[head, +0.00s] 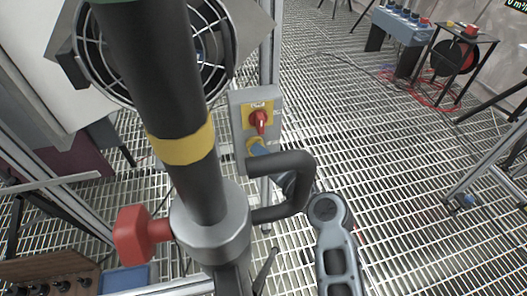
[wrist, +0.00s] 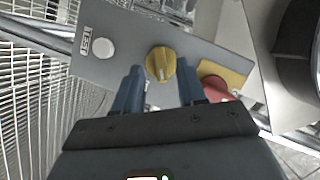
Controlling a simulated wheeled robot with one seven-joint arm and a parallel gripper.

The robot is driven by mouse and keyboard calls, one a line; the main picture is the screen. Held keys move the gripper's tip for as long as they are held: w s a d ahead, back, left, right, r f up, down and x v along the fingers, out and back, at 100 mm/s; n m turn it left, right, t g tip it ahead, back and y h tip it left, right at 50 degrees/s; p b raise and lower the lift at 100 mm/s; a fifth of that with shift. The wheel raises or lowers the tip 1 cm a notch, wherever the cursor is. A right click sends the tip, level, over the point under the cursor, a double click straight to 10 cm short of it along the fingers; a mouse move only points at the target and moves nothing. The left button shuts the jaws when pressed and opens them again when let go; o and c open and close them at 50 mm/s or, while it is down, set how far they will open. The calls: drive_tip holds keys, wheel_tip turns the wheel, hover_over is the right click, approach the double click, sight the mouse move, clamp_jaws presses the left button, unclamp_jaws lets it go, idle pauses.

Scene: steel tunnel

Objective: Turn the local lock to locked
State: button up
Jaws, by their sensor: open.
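A grey control box (head: 238,112) stands in the middle of the head view. It carries a red rotary switch (head: 259,120) on a yellow plate, with a yellow knob (wrist: 160,64) beside it. In the wrist view the red switch (wrist: 216,88) is partly hidden behind my right finger. I cannot read which knob is the local lock. My gripper (wrist: 159,72) is open, its blue fingers on either side of the yellow knob; whether they touch it is unclear. In the head view a blue fingertip (head: 258,149) covers part of the knob.
A white button (wrist: 103,48) with a TEST label sits on the box's other end. A thick black pipe (head: 180,90) with a yellow band and a red handle (head: 140,235) blocks the near left. A fan (head: 100,50) stands behind it. Open grating floor (head: 330,110) lies to the right.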

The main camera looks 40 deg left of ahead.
drive_tip(key=shift+x, duration=1.2)
clamp_jaws()
